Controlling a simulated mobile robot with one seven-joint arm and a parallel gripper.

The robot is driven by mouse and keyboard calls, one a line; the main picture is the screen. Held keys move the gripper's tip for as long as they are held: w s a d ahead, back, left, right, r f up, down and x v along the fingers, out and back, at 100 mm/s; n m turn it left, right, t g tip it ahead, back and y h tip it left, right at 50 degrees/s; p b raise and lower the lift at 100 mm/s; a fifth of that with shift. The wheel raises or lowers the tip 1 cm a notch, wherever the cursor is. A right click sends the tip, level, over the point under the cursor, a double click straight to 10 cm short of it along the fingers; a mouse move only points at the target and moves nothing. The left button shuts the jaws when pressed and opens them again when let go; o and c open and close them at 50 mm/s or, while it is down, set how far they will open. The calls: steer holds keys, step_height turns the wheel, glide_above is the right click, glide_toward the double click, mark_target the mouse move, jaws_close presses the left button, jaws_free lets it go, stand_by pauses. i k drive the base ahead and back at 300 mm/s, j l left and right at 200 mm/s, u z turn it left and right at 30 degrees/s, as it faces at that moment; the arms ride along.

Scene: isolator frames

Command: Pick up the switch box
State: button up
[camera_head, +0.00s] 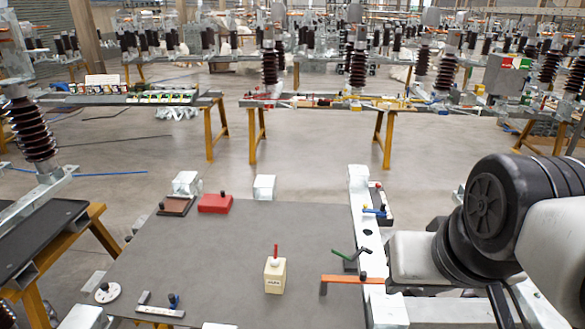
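The likely switch box (274,278) is a small cream box with a red upright lever on top and a dark label on its front. It stands upright on the grey tabletop (235,255), right of the middle, with clear surface around it. My arm shows at the right edge as white links and a large black joint. No gripper fingers can be made out, and nothing of my arm touches the box.
A red block (215,203) and a brown block (175,206) sit at the back left. A white disc (108,292) and a metal bracket (160,311) lie at the front left. An orange bar (350,279) and a green-handled piece (349,258) lie right of the box.

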mark_target(275, 277)
steer(key=i+u, duration=0.15)
steer(key=u, duration=0.2)
steer(key=i+u, duration=0.1)
steer(key=u, duration=0.3)
steer(key=i+j, duration=0.05)
